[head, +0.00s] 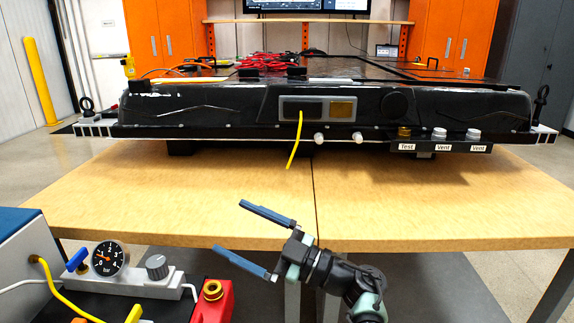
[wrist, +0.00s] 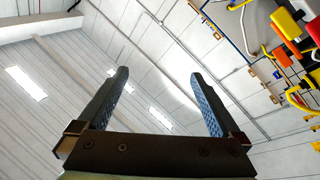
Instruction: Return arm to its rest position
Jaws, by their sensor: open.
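My gripper (head: 256,240) is in front of the wooden table's near edge in the head view, its two blue-grey fingers spread apart and pointing left. Nothing is between the fingers. In the wrist view the gripper (wrist: 160,95) is also open and empty, with the pale wall and ceiling lights behind it. My arm comes in from the lower right of the head view.
A black battery pack (head: 215,105) lies on the wooden table (head: 130,190), with a yellow cable (head: 293,155) hanging from its front. A pressure gauge (head: 110,258) and a red block (head: 213,303) stand at the lower left, near my gripper. The table's front right is clear.

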